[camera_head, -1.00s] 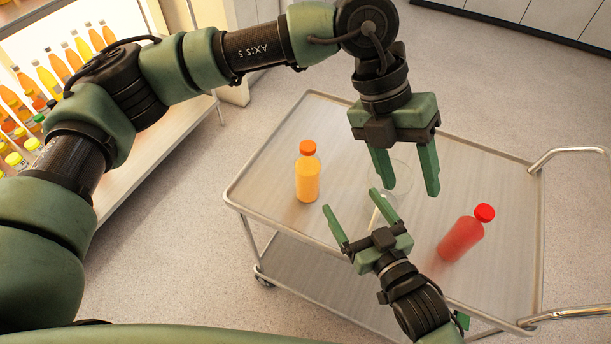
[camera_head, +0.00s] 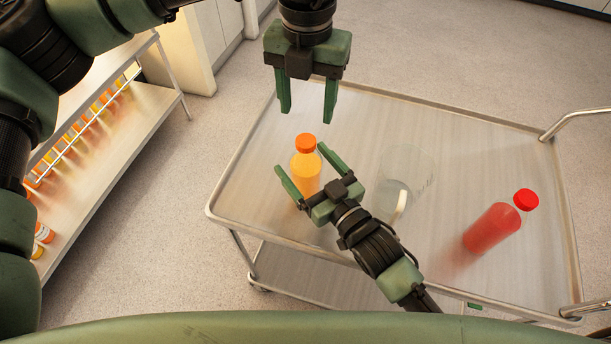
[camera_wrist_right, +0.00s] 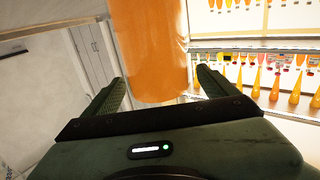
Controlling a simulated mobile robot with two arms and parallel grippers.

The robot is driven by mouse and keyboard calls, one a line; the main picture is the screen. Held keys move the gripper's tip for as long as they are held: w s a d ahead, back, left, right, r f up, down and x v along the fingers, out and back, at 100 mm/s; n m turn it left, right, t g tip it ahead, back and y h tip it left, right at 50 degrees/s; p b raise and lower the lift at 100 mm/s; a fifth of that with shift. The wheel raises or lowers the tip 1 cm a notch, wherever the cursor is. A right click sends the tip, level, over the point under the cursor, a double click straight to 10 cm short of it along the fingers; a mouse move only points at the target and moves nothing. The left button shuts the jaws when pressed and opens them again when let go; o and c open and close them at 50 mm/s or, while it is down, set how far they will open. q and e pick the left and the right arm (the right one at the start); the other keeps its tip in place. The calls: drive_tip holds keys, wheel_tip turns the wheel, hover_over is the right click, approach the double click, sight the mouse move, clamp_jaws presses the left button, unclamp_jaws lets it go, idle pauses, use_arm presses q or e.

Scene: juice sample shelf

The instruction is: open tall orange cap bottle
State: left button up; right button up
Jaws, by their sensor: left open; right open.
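The tall orange cap bottle (camera_head: 305,171) stands upright on the metal cart, with orange juice inside and its orange cap (camera_head: 306,143) on. My right gripper (camera_head: 299,161) is open, with its fingers on either side of the bottle body in the head view. In the right wrist view the orange bottle (camera_wrist_right: 150,50) fills the space between the open fingers; I cannot tell whether they touch it. My left gripper (camera_head: 306,115) is open and empty, above and behind the bottle cap.
A clear glass container (camera_head: 405,182) with a pale stick in it stands right of my right gripper on the cart (camera_head: 365,120). A red-capped bottle of red juice (camera_head: 493,226) is at the cart's right. A shelf (camera_head: 120,150) with several juice bottles stands at left.

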use_arm(q)
drive_tip(key=shift+w+a+f, duration=0.1)
drive_tip(key=shift+w+a, duration=0.05)
drive_tip(key=shift+w, duration=0.05)
drive_tip(key=shift+s, duration=0.15)
use_arm(e)
drive_tip(key=x, duration=0.2)
drive_tip(key=shift+w+a, duration=0.2)
drive_tip(key=shift+w, duration=0.05)
